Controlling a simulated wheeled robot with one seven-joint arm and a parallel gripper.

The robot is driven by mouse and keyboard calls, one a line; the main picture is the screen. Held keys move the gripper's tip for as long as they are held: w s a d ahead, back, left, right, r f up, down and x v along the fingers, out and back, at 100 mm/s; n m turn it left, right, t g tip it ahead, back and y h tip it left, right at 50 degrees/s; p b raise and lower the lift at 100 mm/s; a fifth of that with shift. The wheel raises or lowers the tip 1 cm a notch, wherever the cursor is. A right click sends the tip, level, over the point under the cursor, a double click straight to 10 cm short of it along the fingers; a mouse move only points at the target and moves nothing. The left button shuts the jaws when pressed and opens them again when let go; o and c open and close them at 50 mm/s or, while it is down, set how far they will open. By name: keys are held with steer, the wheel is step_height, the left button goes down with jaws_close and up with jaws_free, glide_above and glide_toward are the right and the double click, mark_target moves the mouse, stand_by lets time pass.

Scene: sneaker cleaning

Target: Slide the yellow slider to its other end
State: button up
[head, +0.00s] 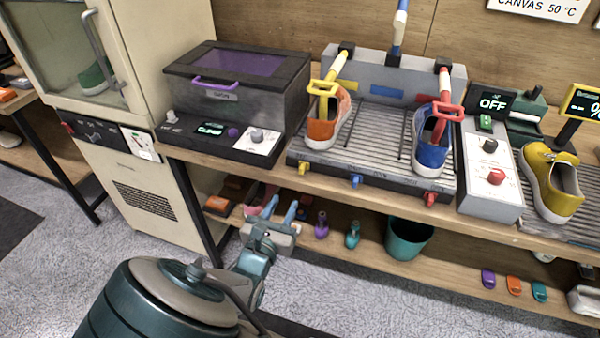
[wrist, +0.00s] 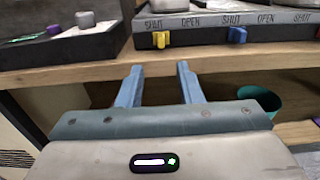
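The yellow slider (head: 305,168) is a small yellow tab on the front face of the grey shoe rack (head: 385,180). In the wrist view the yellow slider (wrist: 161,39) hangs below the left SHUT label, with an OPEN label to its right. My gripper (head: 281,204) is in front of the bench and below its top edge, to the lower left of the slider. In the wrist view my gripper (wrist: 159,66) has its two blue fingers apart with nothing between them. The fingertips are below the slider in that picture and apart from it.
A blue slider (head: 356,181) and a red slider (head: 430,198) are further right on the same face. The bench edge (wrist: 60,75) lies between my fingers and the rack. A lower shelf holds small bottles and a teal bucket (head: 408,238). A purple-lidded machine (head: 240,85) stands left.

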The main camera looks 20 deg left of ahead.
mark_target(301, 171)
steer(key=w, duration=1.2)
steer(key=shift+w, duration=0.1)
